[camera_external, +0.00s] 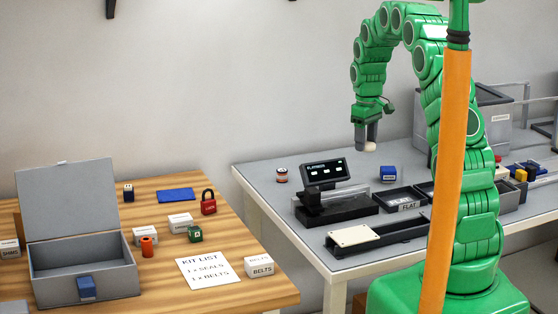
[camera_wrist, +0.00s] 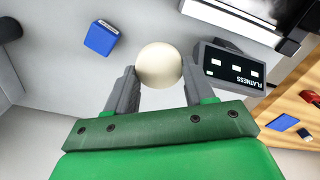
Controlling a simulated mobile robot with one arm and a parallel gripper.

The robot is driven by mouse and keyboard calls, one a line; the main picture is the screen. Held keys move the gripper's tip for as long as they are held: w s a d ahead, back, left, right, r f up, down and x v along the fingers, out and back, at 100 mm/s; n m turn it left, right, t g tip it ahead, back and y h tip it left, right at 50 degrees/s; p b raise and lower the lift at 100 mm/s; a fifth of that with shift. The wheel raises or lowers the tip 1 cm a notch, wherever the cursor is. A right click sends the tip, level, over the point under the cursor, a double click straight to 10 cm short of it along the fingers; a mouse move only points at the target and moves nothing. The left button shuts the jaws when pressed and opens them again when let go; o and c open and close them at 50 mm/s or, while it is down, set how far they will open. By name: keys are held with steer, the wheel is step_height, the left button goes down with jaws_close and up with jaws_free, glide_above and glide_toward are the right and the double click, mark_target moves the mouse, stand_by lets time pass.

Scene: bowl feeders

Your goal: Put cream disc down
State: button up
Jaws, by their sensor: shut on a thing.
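The cream disc (camera_wrist: 159,65) is between the two grey fingers of my gripper (camera_wrist: 160,88) in the wrist view. It looks round and pale there. In the external view the disc (camera_external: 370,147) shows at the fingertips of my gripper (camera_external: 366,140), which is shut on it. The gripper points down and holds the disc above the grey table, behind the flatness display (camera_external: 324,170). The exact height over the table is hard to tell.
A tray labelled FLAT (camera_external: 408,207), a blue box (camera_external: 388,174) and a small orange-and-white can (camera_external: 281,175) stand on the grey table (camera_external: 262,200). A dark rail with a cream plate (camera_external: 354,236) lies in front. A wooden table (camera_external: 222,232) with a grey open box (camera_external: 84,270) is left.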

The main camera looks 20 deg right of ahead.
steer(key=w+f, duration=0.2)
steer(key=w, duration=0.2)
steer(key=w+d+f, duration=0.1)
steer(key=w+f, duration=0.2)
steer(key=w, duration=0.1)
steer(key=w+f, duration=0.3)
steer(key=w, duration=0.1)
steer(key=shift+d, duration=0.35)
steer(key=shift+w+d+f, duration=0.1)
steer(key=shift+w+f, duration=0.7)
steer(key=shift+f, duration=0.05)
steer(key=shift+w+f, duration=0.15)
steer(key=shift+f, duration=1.35)
steer(key=shift+f, duration=0.1)
steer(key=o, duration=1)
